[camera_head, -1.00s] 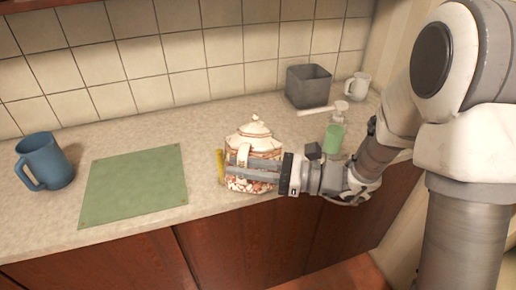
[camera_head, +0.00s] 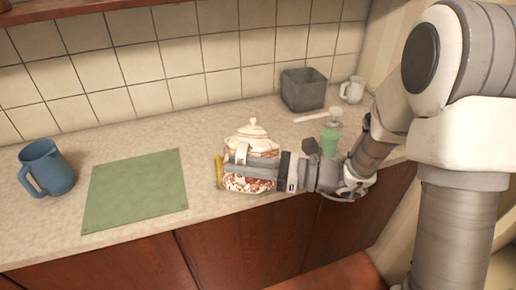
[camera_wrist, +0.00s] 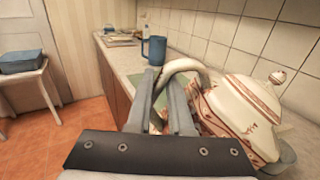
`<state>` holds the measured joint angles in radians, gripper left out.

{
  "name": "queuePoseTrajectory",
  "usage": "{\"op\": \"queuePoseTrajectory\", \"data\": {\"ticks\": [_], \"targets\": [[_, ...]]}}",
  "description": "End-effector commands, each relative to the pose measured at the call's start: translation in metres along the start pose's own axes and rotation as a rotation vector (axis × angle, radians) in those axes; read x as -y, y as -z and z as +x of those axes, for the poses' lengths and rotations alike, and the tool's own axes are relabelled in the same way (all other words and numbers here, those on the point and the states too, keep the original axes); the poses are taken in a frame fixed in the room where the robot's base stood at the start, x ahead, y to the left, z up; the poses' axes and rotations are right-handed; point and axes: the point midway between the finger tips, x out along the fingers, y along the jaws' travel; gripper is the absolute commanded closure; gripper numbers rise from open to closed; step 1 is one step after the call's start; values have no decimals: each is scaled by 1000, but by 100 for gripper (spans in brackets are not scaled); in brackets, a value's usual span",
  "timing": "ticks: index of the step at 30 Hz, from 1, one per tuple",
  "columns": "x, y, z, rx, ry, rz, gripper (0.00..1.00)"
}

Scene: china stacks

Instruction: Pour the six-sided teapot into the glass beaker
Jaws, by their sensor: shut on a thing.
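The six-sided teapot (camera_head: 262,146) is white with red-brown patterning and a knobbed lid, near the counter's front edge. It looks upright; I cannot tell whether its base touches the counter. My gripper (camera_head: 232,168) is shut on its handle, with the fingers lying across the near side of the pot. In the wrist view the fingers of my gripper (camera_wrist: 165,88) meet the curved pale handle (camera_wrist: 185,65), and the teapot body (camera_wrist: 238,112) is to the right. A green cup-shaped vessel (camera_head: 329,144), possibly the beaker, stands right of the teapot, behind my wrist.
A blue mug (camera_head: 48,168) and a green mat (camera_head: 135,190) are to the left. A yellow stick-like thing (camera_head: 218,171) is beside the teapot. A grey box (camera_head: 303,89), a white mug (camera_head: 353,89) and a small pale goblet-like thing (camera_head: 334,115) stand at the back right.

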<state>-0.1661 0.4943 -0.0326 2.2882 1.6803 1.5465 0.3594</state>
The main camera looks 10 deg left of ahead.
Motion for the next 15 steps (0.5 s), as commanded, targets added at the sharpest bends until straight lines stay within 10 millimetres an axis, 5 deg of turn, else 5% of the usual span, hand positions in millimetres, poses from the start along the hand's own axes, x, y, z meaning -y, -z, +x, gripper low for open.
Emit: {"op": "queuePoseTrajectory", "data": {"ticks": [15], "targets": [[-6, 5, 0, 3, 1, -97, 100]]}}
